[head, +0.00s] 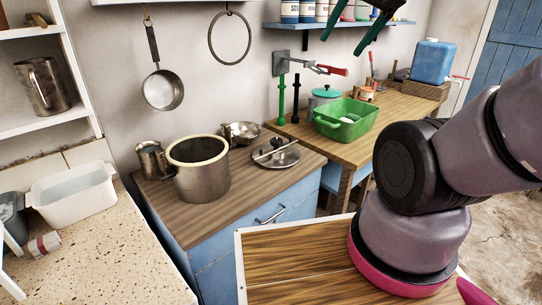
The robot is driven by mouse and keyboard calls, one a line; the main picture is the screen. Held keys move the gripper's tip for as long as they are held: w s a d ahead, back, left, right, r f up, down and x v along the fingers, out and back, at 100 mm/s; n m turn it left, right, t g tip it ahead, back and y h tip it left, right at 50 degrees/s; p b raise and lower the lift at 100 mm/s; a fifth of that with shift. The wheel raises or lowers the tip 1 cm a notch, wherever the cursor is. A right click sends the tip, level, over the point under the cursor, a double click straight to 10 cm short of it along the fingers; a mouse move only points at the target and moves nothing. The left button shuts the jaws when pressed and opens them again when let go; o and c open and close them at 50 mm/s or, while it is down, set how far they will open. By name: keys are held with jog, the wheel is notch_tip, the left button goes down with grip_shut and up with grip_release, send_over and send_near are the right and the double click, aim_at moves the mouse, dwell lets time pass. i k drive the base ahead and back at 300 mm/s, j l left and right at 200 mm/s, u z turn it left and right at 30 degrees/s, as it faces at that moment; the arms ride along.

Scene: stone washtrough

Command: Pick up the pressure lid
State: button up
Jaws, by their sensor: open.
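The pressure lid (287,160) is a round metal lid with a bar and a dark knob on top. It lies flat on the wooden top of a blue cabinet (240,190), to the right of a large open metal pot (203,184). My gripper (346,40) shows at the top edge with two dark green fingers spread apart and nothing between them. It is above and to the right of the lid, well apart from it. The rest of the gripper is cut off by the frame.
A metal bowl (241,132) stands behind the lid and a metal jug (151,160) left of the pot. A green basin (345,121) and two upright posts stand on the bench at right. A clamp (310,66) juts from the wall. A shelf of tins (308,12) is above.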

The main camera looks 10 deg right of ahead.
aim_at(287, 157)
jog(key=i+l+u, duration=0.35)
jog(key=i+l, duration=0.3)
jog(key=l, duration=0.15)
